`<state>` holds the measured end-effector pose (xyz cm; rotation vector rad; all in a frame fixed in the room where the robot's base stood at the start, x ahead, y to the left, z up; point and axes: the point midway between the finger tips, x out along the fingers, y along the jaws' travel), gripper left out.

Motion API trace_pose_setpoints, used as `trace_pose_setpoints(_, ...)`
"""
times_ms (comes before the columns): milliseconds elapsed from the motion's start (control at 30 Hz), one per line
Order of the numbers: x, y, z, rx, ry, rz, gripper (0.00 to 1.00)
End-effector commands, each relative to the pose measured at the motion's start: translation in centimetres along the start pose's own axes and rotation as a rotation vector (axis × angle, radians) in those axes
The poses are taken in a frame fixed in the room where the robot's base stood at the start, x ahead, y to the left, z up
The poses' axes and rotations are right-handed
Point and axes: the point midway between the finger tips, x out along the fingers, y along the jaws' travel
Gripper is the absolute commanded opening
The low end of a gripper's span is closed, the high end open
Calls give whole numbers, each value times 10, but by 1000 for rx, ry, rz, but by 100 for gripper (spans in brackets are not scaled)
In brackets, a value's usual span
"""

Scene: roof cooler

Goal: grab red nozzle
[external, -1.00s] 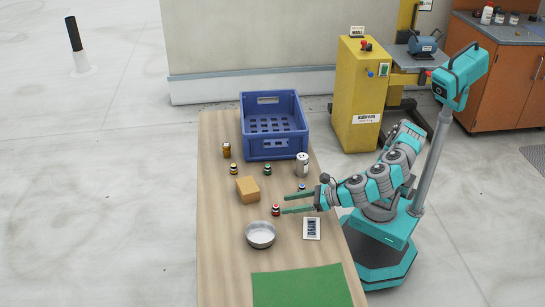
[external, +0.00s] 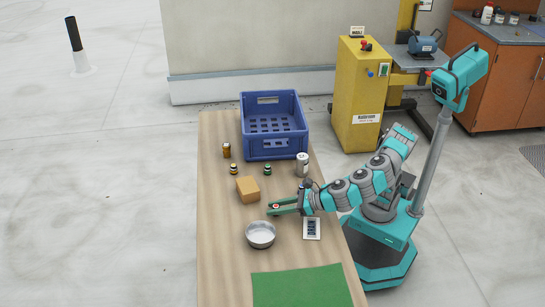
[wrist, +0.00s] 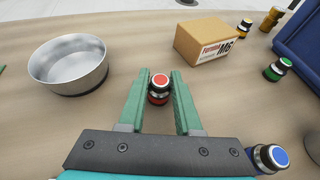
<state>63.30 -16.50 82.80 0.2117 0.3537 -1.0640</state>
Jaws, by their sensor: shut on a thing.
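The red nozzle (wrist: 159,82), a small dark cylinder with a red top and red band, stands upright on the table between the green fingers of my gripper (wrist: 159,88) in the wrist view. The fingers are closed on its two sides near their tips. In the external view my gripper (external: 275,206) is low over the table, and the red top of the nozzle (external: 276,206) shows between the fingers. The nozzle's lower part is partly hidden there by the near finger.
A metal bowl (external: 260,236) is close in front, and a cardboard box (external: 247,189) lies behind. Yellow (external: 234,169), green (external: 267,169) and blue (wrist: 271,157) nozzles stand nearby. A blue crate (external: 273,149), a can (external: 302,164) and a printed card (external: 311,229) are also on the table.

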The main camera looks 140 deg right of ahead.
Motion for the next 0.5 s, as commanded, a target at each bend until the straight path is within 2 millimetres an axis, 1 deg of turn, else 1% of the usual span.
trace_pose_setpoints(33, 0, 0, 0, 0, 0, 0, 20)
trace_pose_setpoints(200, 0, 0, 0, 0, 0, 0, 1)
trace_pose_setpoints(500, 0, 0, 0, 0, 0, 0, 0)
